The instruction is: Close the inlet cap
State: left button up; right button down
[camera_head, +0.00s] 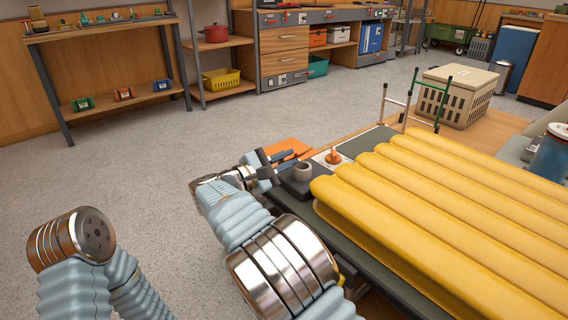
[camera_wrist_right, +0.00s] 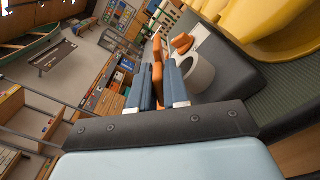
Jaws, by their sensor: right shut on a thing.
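The yellow ribbed pad (camera_head: 440,200) lies on a dark board. At its near left corner a short grey open-topped inlet (camera_head: 302,171) stands on a dark block; it also shows in the wrist view (camera_wrist_right: 198,73). My right gripper (camera_head: 281,158) is left of the inlet. In the wrist view its blue fingers (camera_wrist_right: 155,86) are shut on an orange flat piece (camera_wrist_right: 157,67), which looks like the inlet cap. The piece is beside the inlet, apart from its open mouth. The fingers hide part of it. My left gripper is out of view; only its arm shows.
An orange knob (camera_head: 333,156) on a white plate sits just beyond the inlet. A cream crate (camera_head: 455,94) and a green metal frame (camera_head: 441,100) stand farther back. Shelves and a workbench (camera_head: 285,49) line the wall. Grey floor left of the table is clear.

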jog(key=shift+s+f+m+b, duration=0.15)
jog(key=shift+f+m+b, duration=0.1)
jog(key=shift+m+b, duration=0.35)
jog(key=c, duration=1.2)
grip_release()
jog(key=shift+d, duration=0.1)
